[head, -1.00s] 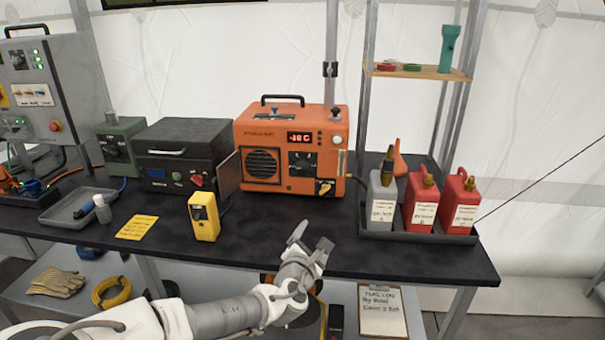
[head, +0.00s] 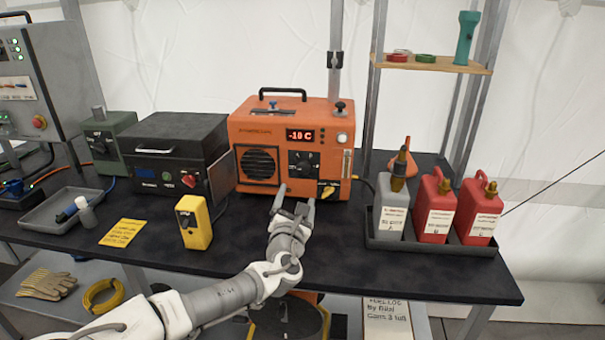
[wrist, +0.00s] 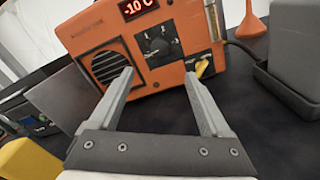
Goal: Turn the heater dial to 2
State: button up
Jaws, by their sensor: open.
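The orange heater (head: 267,124) stands on the dark bench, its red display reading -10 C. Its black dial (head: 303,163) sits on a dark panel below the display; the dial also shows in the wrist view (wrist: 158,47), where its markings are too small to read. A yellow knob (head: 328,191) is at the heater's lower right, seen beside the right finger in the wrist view (wrist: 202,68). My gripper (head: 296,191) is open and empty in front of the heater's lower front. In the wrist view the dial lies beyond and between the fingertips (wrist: 158,80), apart from them.
A tray (head: 430,245) with a grey can (head: 388,215) and red cans (head: 436,212) stands to the right. A yellow handheld device (head: 194,224) and a dark box (head: 165,150) are to the left. The bench front between them is clear.

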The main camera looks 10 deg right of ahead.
aim_at(303, 169)
jog(key=b+x, duration=0.1)
jog(key=x, duration=1.2)
jog(key=shift+f, duration=0.1)
jog(key=shift+c, duration=0.3)
grip_shut()
